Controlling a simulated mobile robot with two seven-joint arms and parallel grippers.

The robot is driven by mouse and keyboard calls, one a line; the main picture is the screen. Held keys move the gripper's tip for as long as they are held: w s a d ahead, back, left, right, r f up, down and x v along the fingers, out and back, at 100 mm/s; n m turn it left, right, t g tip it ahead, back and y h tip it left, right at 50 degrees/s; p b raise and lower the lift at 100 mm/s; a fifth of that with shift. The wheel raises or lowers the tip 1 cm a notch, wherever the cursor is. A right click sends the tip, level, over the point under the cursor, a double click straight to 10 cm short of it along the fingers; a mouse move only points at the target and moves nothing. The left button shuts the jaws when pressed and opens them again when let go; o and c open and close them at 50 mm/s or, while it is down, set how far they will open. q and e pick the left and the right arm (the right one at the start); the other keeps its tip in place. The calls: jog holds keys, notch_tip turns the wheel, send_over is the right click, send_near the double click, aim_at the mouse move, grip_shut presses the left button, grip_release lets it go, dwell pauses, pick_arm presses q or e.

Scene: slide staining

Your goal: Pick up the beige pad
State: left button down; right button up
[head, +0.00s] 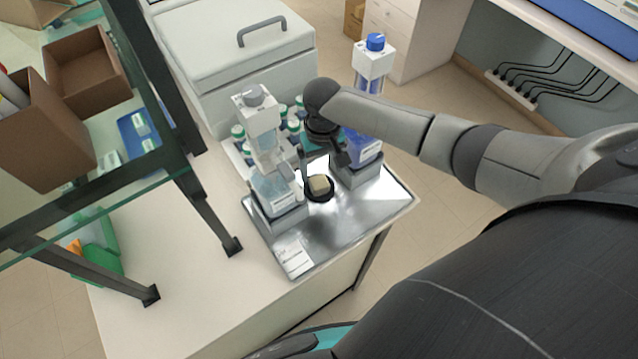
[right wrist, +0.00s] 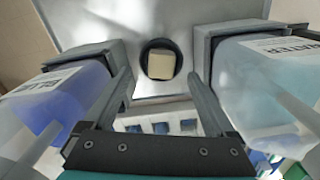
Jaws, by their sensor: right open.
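The beige pad (head: 320,184) is a small block sitting in a dark round holder on the metal tray (head: 310,240). In the right wrist view the pad (right wrist: 160,64) lies in the holder, just beyond the fingertips and roughly centred between them. My right gripper (head: 322,160) is open and empty, above and behind the pad in the head view. In the right wrist view its two fingers (right wrist: 160,85) are spread apart, not touching the pad. My left gripper does not show.
A pale wash bottle (head: 267,185) and a blue one (head: 366,145) stand in grey holders either side of the pad. Several small capped bottles (head: 240,140) stand behind. A dark-framed glass shelf (head: 120,195) is on the left.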

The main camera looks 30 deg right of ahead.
aim_at(321, 185)
jog(key=shift+f, duration=0.5)
jog(key=f, duration=0.4)
jog(key=shift+s+a+f, duration=0.1)
jog(key=shift+a, duration=0.1)
jog(key=shift+f+b, duration=0.3)
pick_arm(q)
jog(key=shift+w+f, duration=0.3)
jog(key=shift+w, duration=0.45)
pick_arm(e)
jog(key=shift+c, duration=1.4)
jog(key=c, duration=1.1)
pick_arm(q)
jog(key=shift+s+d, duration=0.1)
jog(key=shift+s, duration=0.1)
pick_arm(e)
jog(key=shift+r, duration=0.1)
